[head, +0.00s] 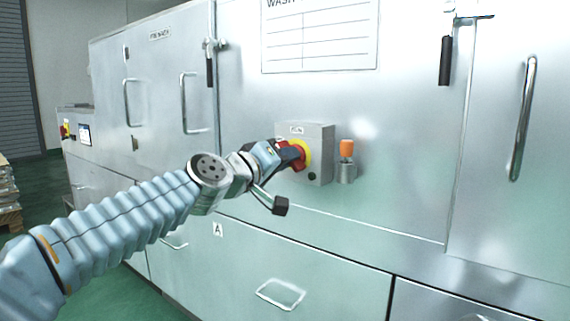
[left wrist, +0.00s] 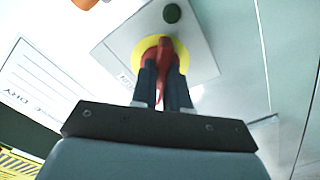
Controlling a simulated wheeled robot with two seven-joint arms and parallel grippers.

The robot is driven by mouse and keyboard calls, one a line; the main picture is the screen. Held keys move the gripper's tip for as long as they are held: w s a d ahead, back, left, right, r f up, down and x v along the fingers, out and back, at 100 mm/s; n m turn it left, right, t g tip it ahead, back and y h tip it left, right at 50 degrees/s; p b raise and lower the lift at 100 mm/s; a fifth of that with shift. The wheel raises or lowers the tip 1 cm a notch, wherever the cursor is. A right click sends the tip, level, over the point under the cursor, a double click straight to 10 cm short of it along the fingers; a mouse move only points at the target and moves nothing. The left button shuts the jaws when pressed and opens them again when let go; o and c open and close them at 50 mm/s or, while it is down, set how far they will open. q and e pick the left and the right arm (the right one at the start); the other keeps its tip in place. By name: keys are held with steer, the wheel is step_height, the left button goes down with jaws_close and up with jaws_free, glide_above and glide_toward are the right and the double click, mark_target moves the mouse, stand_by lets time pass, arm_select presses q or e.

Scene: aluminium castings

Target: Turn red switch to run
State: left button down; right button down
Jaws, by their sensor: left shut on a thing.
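The red switch (left wrist: 164,52) sits on a yellow round plate (head: 304,151) on the front of a grey box (head: 318,138) fixed to the machine. My left gripper (head: 290,155) reaches it from the left and is shut on the red switch. In the left wrist view the two dark fingers (left wrist: 162,85) stand on either side of the red handle. A dark round button (left wrist: 172,13) is on the same box. The switch's position marks are hidden or too small to read. My right gripper is not in view.
An orange-topped fitting (head: 347,150) stands in a metal cup just right of the box. Door handles (head: 523,118) and black latch grips (head: 445,60) stick out from the metal machine front. A drawer handle (head: 280,294) is below. Green floor is free at lower left.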

arm_select(q)
steer(key=shift+m+b, duration=1.75)
steer(key=shift+m, duration=2.75)
steer(key=c, duration=1.1)
jaws_free()
steer(key=shift+w, duration=0.1)
steer(key=b+v, duration=0.4)
steer(key=v, duration=0.9)
steer(key=shift+s+a, duration=0.2)
steer(key=shift+s, duration=0.15)
